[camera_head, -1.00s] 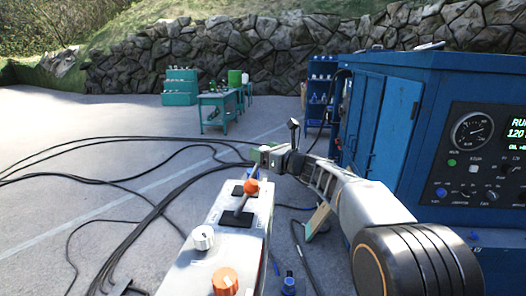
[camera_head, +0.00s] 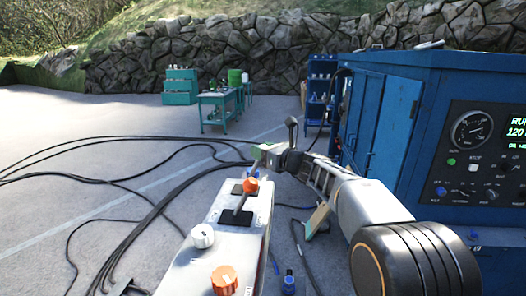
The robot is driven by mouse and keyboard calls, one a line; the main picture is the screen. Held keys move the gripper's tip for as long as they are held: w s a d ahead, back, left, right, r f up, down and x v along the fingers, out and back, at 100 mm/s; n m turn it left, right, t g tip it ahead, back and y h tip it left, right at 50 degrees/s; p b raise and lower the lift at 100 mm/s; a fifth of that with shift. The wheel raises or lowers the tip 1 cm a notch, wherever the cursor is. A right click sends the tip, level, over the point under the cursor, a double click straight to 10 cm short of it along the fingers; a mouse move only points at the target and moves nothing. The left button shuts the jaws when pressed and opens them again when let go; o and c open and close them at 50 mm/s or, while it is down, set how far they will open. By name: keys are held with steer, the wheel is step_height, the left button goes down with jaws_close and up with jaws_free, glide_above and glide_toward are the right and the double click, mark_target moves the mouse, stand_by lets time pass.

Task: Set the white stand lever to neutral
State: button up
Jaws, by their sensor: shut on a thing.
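The white stand (camera_head: 203,265) is a pale box in the lower middle, running away from me. An orange-balled lever (camera_head: 243,202) rises from the nearer black slot plate on its top and leans to the right. A second black slot plate sits behind it. A grey lever shaft (camera_head: 254,171) shows beyond the orange ball. My gripper (camera_head: 262,155) reaches in from the right at the far end of the stand and is shut around the top of this far lever. The gripped end is small and mostly hidden by the jaws. I cannot tell the far lever's exact angle.
A white knob (camera_head: 202,236) and an orange knob (camera_head: 224,279) sit on the stand's near end. A blue machine cabinet (camera_head: 384,115) with a gauge panel fills the right. Black cables (camera_head: 120,145) cross the ground at left. A green workbench (camera_head: 221,108) stands far back.

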steer(key=a, duration=0.4)
steer(key=w+a+r+b, duration=0.1)
steer(key=shift+a, duration=0.4)
steer(key=o, duration=1.1)
steer(key=shift+a, duration=0.1)
steer(key=shift+o, duration=0.7)
steer(key=shift+d, duration=0.2)
steer(key=b+v, duration=0.4)
steer(key=v, duration=0.9)
steer(key=shift+s+d, duration=0.25)
steer(key=shift+s, duration=0.05)
steer(key=shift+a, duration=0.1)
